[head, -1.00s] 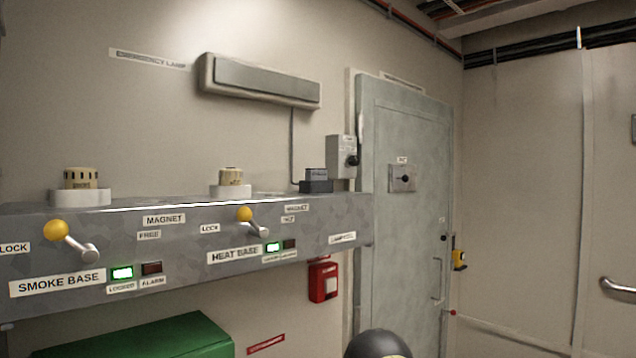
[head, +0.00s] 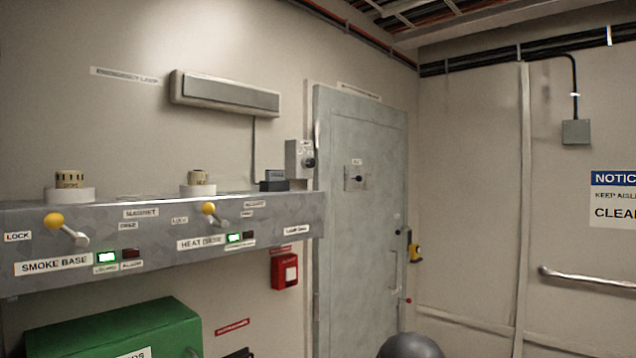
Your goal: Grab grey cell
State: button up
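A small dark grey block (head: 275,175), which may be the grey cell, sits in a low black holder (head: 274,186) at the right end of the grey metal shelf (head: 150,217). A label on the shelf's front below it seems to read lamp cell. A cable runs from the holder up to the emergency lamp (head: 226,94) on the wall. My gripper is not in view. A dark rounded part at the bottom edge seems to be my own arm.
Smoke (head: 70,180) and heat (head: 198,178) detectors stand on white bases on the shelf. Yellow-knobbed levers (head: 54,220) jut from its front. A green box (head: 120,330) stands below. A grey door (head: 360,230) and a handrail (head: 590,280) are to the right.

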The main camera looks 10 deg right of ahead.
aim_at(269, 174)
jog(key=z, duration=1.95)
jog(key=i, duration=1.6)
jog(key=u, duration=1.95)
